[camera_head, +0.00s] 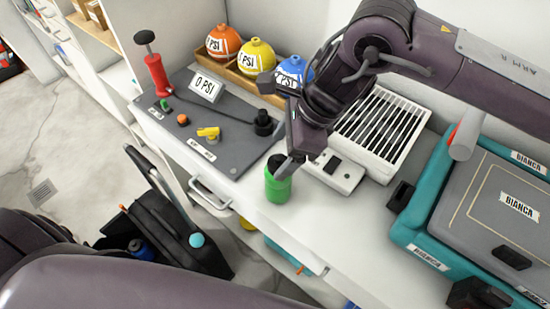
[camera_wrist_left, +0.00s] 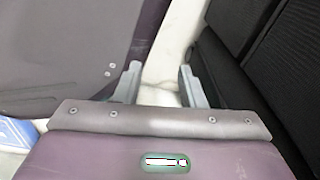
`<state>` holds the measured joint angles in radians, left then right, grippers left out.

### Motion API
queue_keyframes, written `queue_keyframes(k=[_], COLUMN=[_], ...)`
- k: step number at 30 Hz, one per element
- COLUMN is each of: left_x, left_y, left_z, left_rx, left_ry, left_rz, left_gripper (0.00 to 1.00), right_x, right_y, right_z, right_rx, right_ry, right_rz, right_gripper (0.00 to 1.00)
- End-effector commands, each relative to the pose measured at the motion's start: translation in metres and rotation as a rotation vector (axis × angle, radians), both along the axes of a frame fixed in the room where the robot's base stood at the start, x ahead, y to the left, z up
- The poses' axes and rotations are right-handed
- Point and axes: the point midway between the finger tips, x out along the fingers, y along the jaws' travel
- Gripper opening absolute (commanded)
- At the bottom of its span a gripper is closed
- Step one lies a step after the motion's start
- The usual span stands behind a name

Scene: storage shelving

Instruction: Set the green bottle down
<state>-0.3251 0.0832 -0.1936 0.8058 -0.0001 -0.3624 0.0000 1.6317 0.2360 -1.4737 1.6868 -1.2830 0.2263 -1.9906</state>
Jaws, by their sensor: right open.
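The green bottle (camera_head: 278,188) with a dark cap stands upright on the white counter (camera_head: 300,230), near its front edge. My right gripper (camera_head: 287,167) comes down from above and is right at the bottle's top. Its fingers are open, with one grey finger beside the cap; the other is mostly hidden. I cannot tell whether a finger touches the bottle. My left gripper (camera_wrist_left: 160,80) shows in the left wrist view with its two fingers apart and nothing between them; the bottle is not in that view.
Behind is a grey panel (camera_head: 222,122) with a red pump (camera_head: 157,76), and orange, yellow and blue balls in a wooden tray. A white vented box (camera_head: 383,130) stands right of the bottle, then a teal case (camera_head: 420,218). A black bag (camera_head: 165,225) is below the counter.

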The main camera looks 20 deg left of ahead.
Motion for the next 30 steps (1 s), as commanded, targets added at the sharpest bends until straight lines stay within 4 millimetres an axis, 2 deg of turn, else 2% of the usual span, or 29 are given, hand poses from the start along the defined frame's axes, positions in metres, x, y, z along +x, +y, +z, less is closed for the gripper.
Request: queue_keyframes(k=[6,12,30], left_x=[0.015,0.016,0.011], left_y=[-0.003,-0.003,0.001], left_z=[0.003,0.003,0.003], left_rx=[-0.003,-0.002,0.002], left_ry=[-0.015,-0.014,-0.008], left_rz=[0.003,0.004,0.0], left_gripper=[0.36,0.36,0.36], right_x=[0.006,0.008,0.008], right_y=[-0.018,-0.027,-0.028], right_z=[0.042,0.062,0.066], right_rx=[0.0,0.0,0.0], right_ry=[-0.003,0.0,0.001], right_rz=[-0.003,-0.001,-0.001], right_gripper=[0.73,0.73,0.73])
